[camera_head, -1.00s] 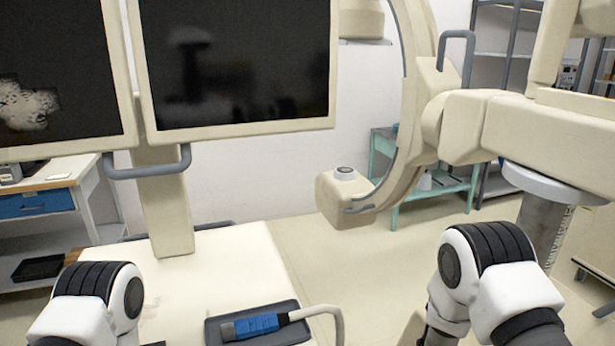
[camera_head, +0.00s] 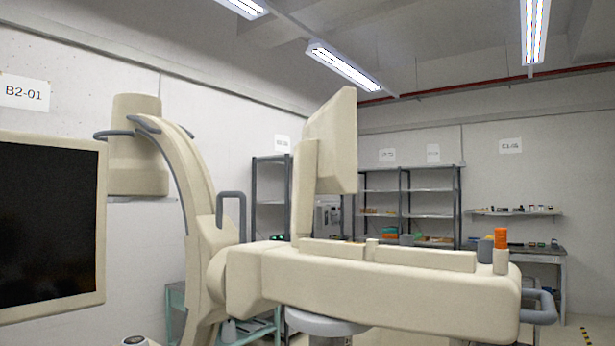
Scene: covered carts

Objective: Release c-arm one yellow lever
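The C-arm machine stands in front of me in the head view. Its cream curved arc (camera_head: 176,170) rises at the left and joins a long horizontal body (camera_head: 390,288). No yellow lever can be made out. A grey handle (camera_head: 541,308) sticks out at that end. Neither of my grippers is in view.
A dark monitor (camera_head: 45,225) in a cream frame fills the left edge. A cream panel (camera_head: 332,143) stands upright above the body. Grey shelves (camera_head: 410,190) and a workbench (camera_head: 545,255) stand along the back walls.

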